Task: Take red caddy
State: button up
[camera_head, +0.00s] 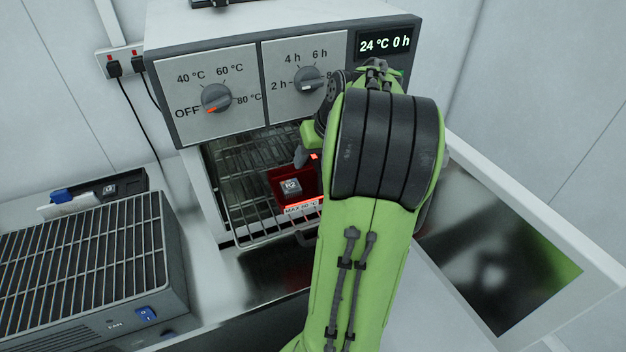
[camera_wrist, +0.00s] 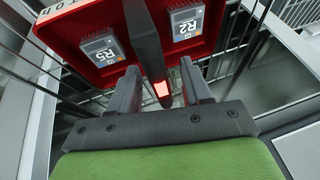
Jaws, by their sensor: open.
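The red caddy (camera_head: 287,176) sits on the wire rack inside the open oven, with a block marked R2 (camera_head: 291,187) in it. In the wrist view the caddy (camera_wrist: 83,23) shows at the top, holding blocks marked R5 (camera_wrist: 102,50) and R2 (camera_wrist: 185,22). Its dark upright handle (camera_wrist: 145,38) stands between the blocks. My gripper (camera_wrist: 158,76) is open, its two fingers spread on either side of the handle's near end in the picture. I cannot tell whether they touch it. In the head view my arm hides the caddy's right part and most of the gripper.
The oven (camera_head: 205,62) has its door (camera_head: 590,265) open to the right, beside my arm. The wire rack (camera_head: 243,160) has bare room left of the caddy. A grey grilled unit (camera_head: 85,260) stands at the left, with a small blue item (camera_head: 62,195) behind it.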

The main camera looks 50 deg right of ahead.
grip_shut()
jog(key=shift+r, duration=0.15)
